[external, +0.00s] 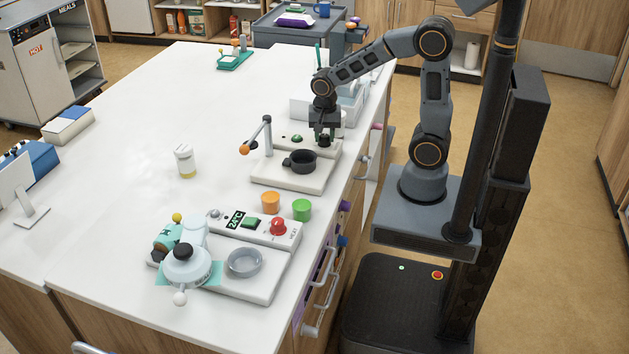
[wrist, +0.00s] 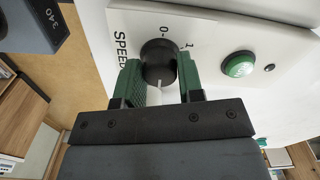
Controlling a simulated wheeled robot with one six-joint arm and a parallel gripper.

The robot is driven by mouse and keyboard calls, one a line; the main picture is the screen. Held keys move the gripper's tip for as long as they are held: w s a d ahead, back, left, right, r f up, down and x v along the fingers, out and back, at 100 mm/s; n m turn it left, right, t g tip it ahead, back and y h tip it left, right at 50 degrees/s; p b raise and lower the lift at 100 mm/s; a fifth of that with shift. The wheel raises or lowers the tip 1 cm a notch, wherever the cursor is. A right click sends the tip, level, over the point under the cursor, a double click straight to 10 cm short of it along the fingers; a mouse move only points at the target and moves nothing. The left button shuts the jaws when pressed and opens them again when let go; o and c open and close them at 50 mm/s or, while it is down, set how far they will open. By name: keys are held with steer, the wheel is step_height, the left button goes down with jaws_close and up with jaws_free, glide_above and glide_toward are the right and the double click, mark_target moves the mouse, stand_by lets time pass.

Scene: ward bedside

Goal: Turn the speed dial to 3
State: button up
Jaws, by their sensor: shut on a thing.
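The speed dial (wrist: 158,56) is a round black knob on a white panel lettered SPEED. My gripper (wrist: 160,72) has its two green-padded fingers shut on the dial's left and right sides in the wrist view. A white pointer line on the dial points down in that view, toward my gripper's body. The marks 0 and 1 show above and to the upper right of the dial; other marks are hidden by the fingers. In the external view my gripper (external: 324,134) points down onto the dial (external: 325,142) at the back of the white machine (external: 290,180).
A green button (wrist: 238,64) sits beside the dial. A white tray (external: 300,106) is close behind my gripper. The counter's left middle is mostly clear.

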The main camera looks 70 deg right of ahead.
stand_by(0.3)
steer(key=o, duration=0.9)
steer(key=shift+r, duration=0.1)
step_height(320, 180, up, 14)
steer(key=shift+f+p, duration=0.15)
steer(key=shift+p, duration=0.3)
stand_by(0.3)
steer(key=n+t, duration=0.4)
steer(key=n, duration=1.1)
glide_toward(328, 137)
steer(key=s, duration=0.1)
steer(key=s+a, duration=0.1)
steer(key=s, duration=0.1)
steer(key=shift+a+f, duration=0.15)
steer(key=shift+f, duration=0.15)
